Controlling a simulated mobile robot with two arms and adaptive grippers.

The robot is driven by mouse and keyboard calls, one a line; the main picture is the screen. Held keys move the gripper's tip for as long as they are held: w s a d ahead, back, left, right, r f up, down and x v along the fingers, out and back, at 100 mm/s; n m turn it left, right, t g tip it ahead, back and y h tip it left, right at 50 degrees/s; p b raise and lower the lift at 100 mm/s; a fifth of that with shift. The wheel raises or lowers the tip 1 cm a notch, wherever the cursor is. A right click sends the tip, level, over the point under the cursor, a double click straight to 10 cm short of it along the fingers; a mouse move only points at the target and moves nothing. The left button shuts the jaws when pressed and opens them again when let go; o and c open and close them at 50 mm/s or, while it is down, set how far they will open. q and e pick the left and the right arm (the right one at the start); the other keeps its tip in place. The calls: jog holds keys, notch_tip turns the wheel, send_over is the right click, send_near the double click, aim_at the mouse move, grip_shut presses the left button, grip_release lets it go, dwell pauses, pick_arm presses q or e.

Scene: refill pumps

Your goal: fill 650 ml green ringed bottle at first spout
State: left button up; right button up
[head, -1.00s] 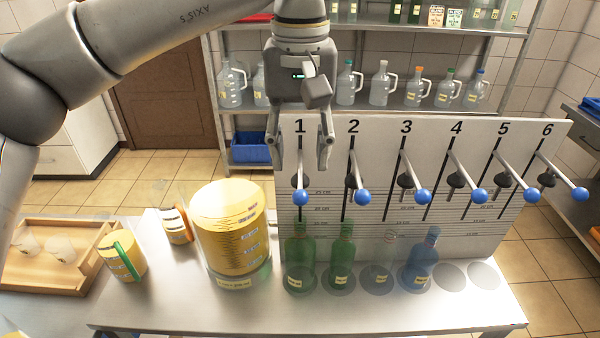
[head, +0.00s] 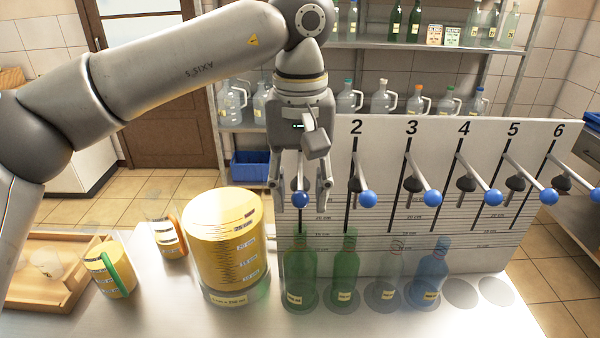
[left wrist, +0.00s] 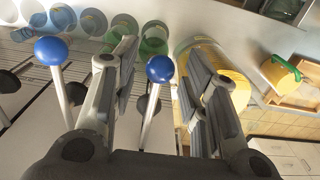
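A green bottle (head: 299,272) stands upright on the counter under the spout marked 1. A faint ring line shows near its neck; its label is too small to read. A second green bottle (head: 344,270) stands under number 2. My left gripper (head: 301,198) points down at the first lever, its open fingers on either side of the blue knob (head: 300,199). In the left wrist view the knob (left wrist: 160,69) lies between the open fingers (left wrist: 165,48), with gaps on both sides. The gripper hides the number 1 and part of the lever. My right gripper is not in view.
A large yellow-filled cylinder (head: 224,245) stands left of the bottles. A clear bottle (head: 390,272) and a blue one (head: 429,272) stand to the right. Several other blue-knobbed levers project from the panel (head: 470,250). A yellow jug (head: 108,272) is at left.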

pick_arm(q)
jog(key=c, duration=0.6)
jog(key=shift+f+b, duration=2.7)
jog(key=shift+f, duration=1.75)
